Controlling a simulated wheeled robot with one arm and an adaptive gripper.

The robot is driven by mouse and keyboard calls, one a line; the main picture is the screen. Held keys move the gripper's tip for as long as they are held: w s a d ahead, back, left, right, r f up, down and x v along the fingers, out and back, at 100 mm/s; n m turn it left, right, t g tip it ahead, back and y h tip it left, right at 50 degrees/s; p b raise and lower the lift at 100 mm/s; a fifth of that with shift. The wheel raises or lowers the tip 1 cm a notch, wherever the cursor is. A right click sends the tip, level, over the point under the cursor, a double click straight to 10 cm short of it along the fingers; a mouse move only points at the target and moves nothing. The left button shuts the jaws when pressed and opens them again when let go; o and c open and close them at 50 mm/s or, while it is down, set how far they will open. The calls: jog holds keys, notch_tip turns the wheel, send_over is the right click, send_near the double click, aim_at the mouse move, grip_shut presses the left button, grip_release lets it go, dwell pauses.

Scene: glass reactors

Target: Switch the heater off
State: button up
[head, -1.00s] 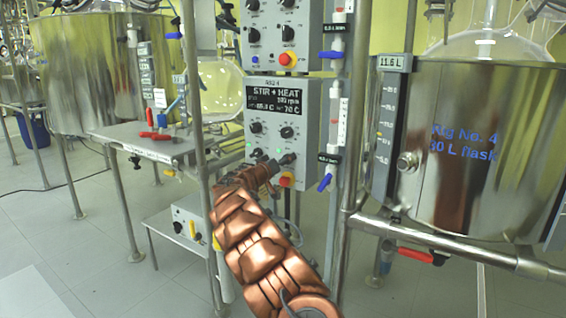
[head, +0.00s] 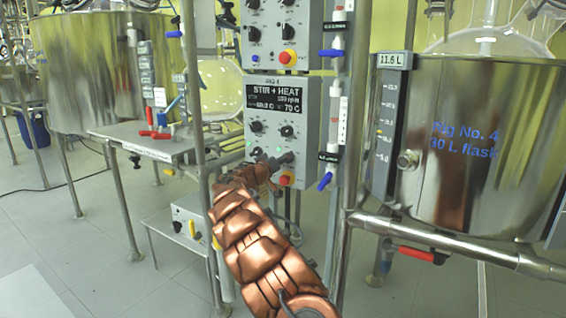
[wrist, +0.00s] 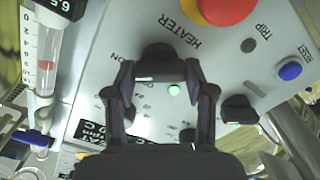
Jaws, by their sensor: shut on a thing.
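The grey control box (head: 310,100) stands ahead of my gripper in the head view, with a dark display (head: 273,96) headed "STIR + HEAT" and showing 70 °C. In the wrist view the black heater knob (wrist: 160,56) sits beside the word HEATER, with a lit green lamp (wrist: 173,90) close by. My gripper (wrist: 159,72) has one finger on each side of this knob and is shut on it. In the head view my gripper (head: 280,162) is at the lower part of the box and hides the knob there.
A red-and-yellow emergency button (head: 287,179) is just below my gripper, and a blue reset button (wrist: 289,71) is on the same panel. Blue-handled valves (head: 325,181) line the pipe at right. A steel vessel (head: 460,190) stands further right.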

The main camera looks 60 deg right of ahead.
jog(key=n, duration=0.5)
jog(key=shift+f+b, duration=0.1)
jog(key=shift+b, duration=0.3)
jog(key=n+p, duration=0.1)
jog(key=n, duration=0.4)
jog(key=shift+w+n, duration=0.1)
jog(key=shift+n, duration=0.2)
jog(key=shift+f+p, duration=0.1)
jog(key=shift+p, duration=0.2)
jog(key=o, duration=1.2)
jog(key=shift+c, duration=0.2)
jog(key=shift+a, duration=0.1)
jog(key=a, duration=1.1)
jog(key=shift+s+a, duration=0.3)
jog(key=shift+a, duration=0.1)
